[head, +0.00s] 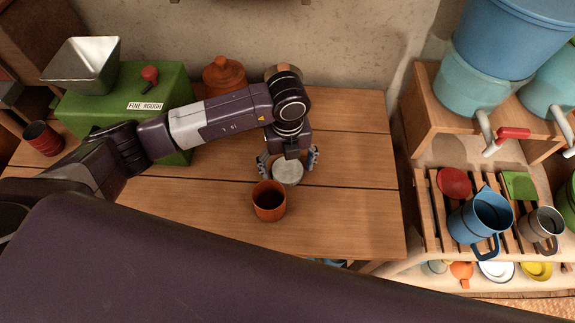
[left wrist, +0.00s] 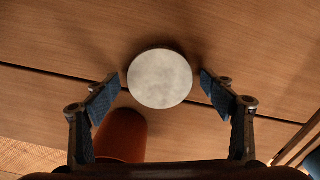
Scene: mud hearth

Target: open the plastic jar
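A pale round thing with a flat grey-white top, perhaps the plastic jar's lid (head: 287,173), is on the wooden table. It also shows in the left wrist view (left wrist: 160,78); any jar body below the top is hard to make out. My left gripper (head: 288,163) points down over it with fingers apart, one on each side. In the left wrist view the open left gripper (left wrist: 156,88) has a gap between each finger and the disc. My right gripper is in neither view.
An open orange-brown cup (head: 269,203) stands close in front of the disc. At the back are a lidded clay pot (head: 225,77) and a green box (head: 120,105) with a metal hopper (head: 83,64). The table (head: 350,215) is clear to the right, before a rack with mugs (head: 482,220).

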